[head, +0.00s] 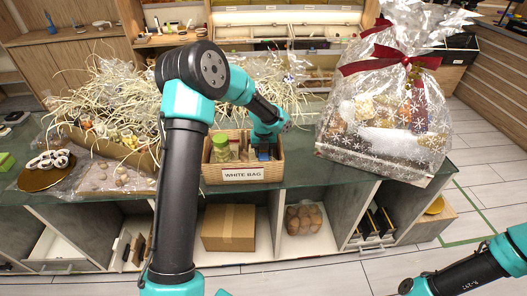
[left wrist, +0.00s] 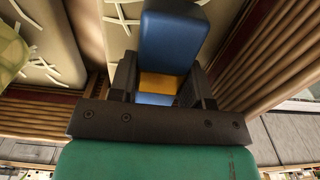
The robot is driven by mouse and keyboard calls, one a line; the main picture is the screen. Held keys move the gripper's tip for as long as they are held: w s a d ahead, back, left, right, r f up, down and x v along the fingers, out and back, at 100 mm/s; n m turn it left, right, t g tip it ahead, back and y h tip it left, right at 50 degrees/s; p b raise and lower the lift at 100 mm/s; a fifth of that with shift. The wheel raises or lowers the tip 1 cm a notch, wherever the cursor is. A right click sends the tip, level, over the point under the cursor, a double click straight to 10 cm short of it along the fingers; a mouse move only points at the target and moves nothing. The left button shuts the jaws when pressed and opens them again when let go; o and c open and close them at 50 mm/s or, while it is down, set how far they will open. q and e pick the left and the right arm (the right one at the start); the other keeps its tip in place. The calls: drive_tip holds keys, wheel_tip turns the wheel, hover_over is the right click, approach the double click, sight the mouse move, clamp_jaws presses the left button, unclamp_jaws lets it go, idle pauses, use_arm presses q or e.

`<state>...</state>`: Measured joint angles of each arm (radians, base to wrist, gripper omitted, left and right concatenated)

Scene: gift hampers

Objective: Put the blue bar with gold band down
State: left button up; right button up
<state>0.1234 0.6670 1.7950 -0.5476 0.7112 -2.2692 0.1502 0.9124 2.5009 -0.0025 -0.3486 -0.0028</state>
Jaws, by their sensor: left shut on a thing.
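My left gripper (left wrist: 165,85) is shut on the blue bar with gold band (left wrist: 173,38). In the left wrist view the dark fingers stand on either side of the bar, with its gold band between them. In the head view the gripper (head: 263,150) reaches down into the right part of the wicker basket (head: 225,174) labelled "WHITE BAG", and a little of the blue bar shows there. Whether the bar touches the basket's bottom is hidden. A green-lidded jar (head: 221,148) stands in the basket's left part. My right gripper is out of view; only part of that arm shows at lower right.
A wrapped hamper with a red ribbon (head: 385,100) stands right of the basket. Shredded straw and wrapped goods (head: 110,110) crowd the left. A gold disc (head: 46,172) lies at the far left. Bare glass counter (head: 310,180) shows between basket and hamper.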

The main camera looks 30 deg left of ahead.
use_arm(q)
drive_tip(key=o, duration=1)
drive_tip(key=shift+f, duration=0.1)
drive_tip(key=shift+c, duration=0.2)
wheel_tip(320, 180, up, 12)
drive_tip(key=shift+r, duration=0.2)
